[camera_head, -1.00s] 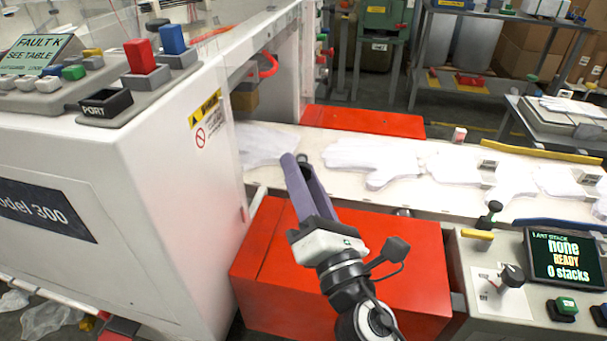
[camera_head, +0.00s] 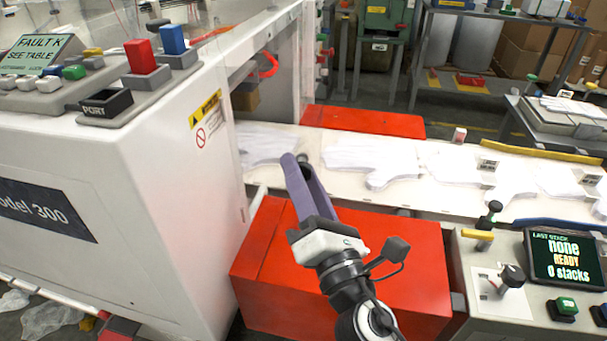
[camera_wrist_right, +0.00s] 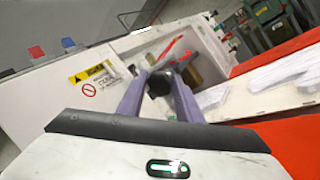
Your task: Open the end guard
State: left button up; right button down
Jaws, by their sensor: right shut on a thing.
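My right gripper (camera_head: 300,166) is in the middle of the head view, at the open end of the white machine (camera_head: 150,170). Its purple fingers are shut on a dark round knob, seen between the fingertips in the right wrist view (camera_wrist_right: 160,83). The knob seems to belong to the end guard, which looks clear; its panel and edges are hard to make out. Behind the fingers the machine's opening shows a red curved handle (camera_head: 268,66) and a brown block (camera_head: 245,98). My left gripper is not in view.
White gloves (camera_head: 375,160) lie along a pale conveyor (camera_head: 310,140) running right from the opening. A red box (camera_head: 280,265) stands below my right gripper. A fault display (camera_head: 40,52) tops the machine.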

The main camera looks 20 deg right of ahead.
jog(key=shift+a+r+y, duration=0.25)
jog(key=shift+a+y, duration=0.15)
jog(key=shift+a, duration=0.15)
jog(key=c, duration=1.4)
grip_release()
jog(key=shift+c, duration=0.2)
jog(key=shift+o, duration=0.4)
jog(key=shift+a, duration=0.15)
jog(key=shift+s, duration=0.1)
